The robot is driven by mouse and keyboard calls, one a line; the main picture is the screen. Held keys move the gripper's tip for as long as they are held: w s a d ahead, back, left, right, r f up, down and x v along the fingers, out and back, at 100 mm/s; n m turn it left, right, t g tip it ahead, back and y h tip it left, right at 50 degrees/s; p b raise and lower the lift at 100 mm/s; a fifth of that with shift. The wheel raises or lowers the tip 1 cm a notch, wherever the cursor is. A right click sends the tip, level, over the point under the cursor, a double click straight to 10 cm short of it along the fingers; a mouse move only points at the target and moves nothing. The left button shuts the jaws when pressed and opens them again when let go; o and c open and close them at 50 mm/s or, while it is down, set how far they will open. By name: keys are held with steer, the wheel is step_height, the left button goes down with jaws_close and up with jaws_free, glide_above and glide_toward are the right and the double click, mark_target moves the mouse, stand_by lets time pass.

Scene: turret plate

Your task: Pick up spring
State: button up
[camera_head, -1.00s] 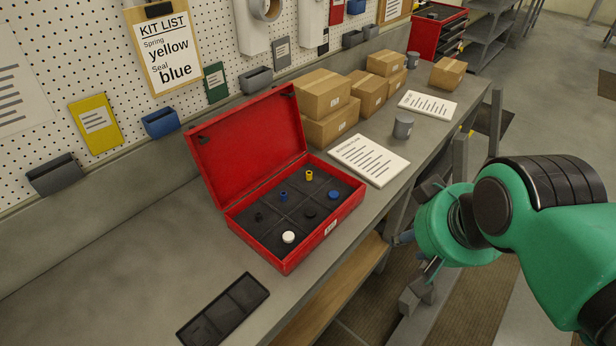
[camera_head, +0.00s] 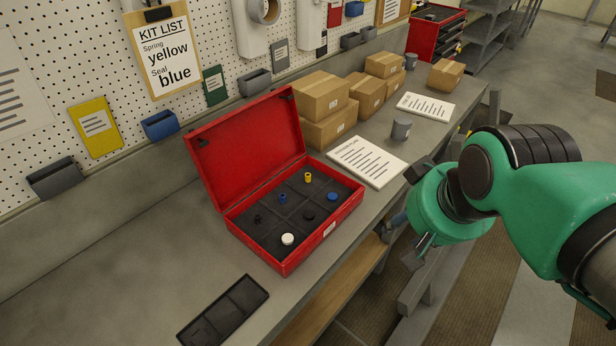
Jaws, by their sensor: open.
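The kit list (camera_head: 163,45) on the pegboard reads spring yellow, seal blue. The small yellow spring (camera_head: 308,177) stands upright in a back compartment of the open red box (camera_head: 290,264). A blue spring (camera_head: 283,198) and a black spring (camera_head: 258,218) stand in the same row. In the front row lie a blue seal (camera_head: 332,196), a black seal (camera_head: 308,214) and a white seal (camera_head: 288,239). My gripper (camera_head: 402,225) is open, to the right of the box beyond the bench's front edge, apart from every part. My arm partly hides its fingers.
A black divided tray (camera_head: 224,312) lies empty in front of the box. The box's raised lid (camera_head: 247,150) stands behind the compartments.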

steer(key=w+a+r+g+p, duration=0.15)
steer(key=w+r+p, duration=0.3)
steer(key=w, duration=0.85)
steer(key=g+p, duration=0.4)
steer(key=p, duration=0.8)
glide_above(309, 175)
step_height(309, 175, down, 24)
steer(key=shift+w+m, duration=0.1)
steer(key=shift+m, duration=0.3)
steer(key=shift+f, duration=0.1)
steer(key=shift+f+p, duration=0.6)
steer(key=shift+f, duration=3.6)
steer(key=shift+f, duration=0.1)
